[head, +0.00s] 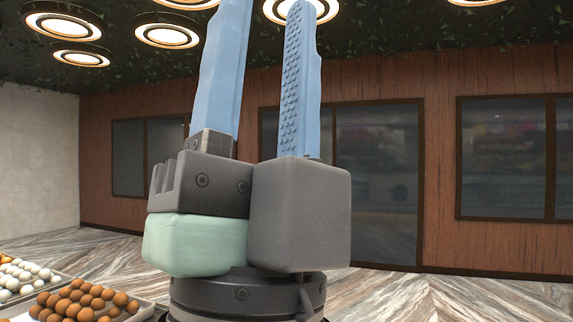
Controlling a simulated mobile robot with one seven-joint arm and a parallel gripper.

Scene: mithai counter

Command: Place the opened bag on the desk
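My gripper (268,20) fills the middle of the head view, pointing up, with two long blue fingers. The fingers stand apart with an empty gap between them, and nothing is held in the part that shows. The very tips reach the top edge of the picture. No bag is visible in this view. No desk can be made out either; my gripper hides part of the scene behind it.
At the lower left, a tray of brown round sweets (82,300) and a tray of white round sweets (28,278) are partly cut off. Grey-brown patterned floor (420,295) lies open on the right. A wood-panelled wall with dark windows (378,185) stands behind.

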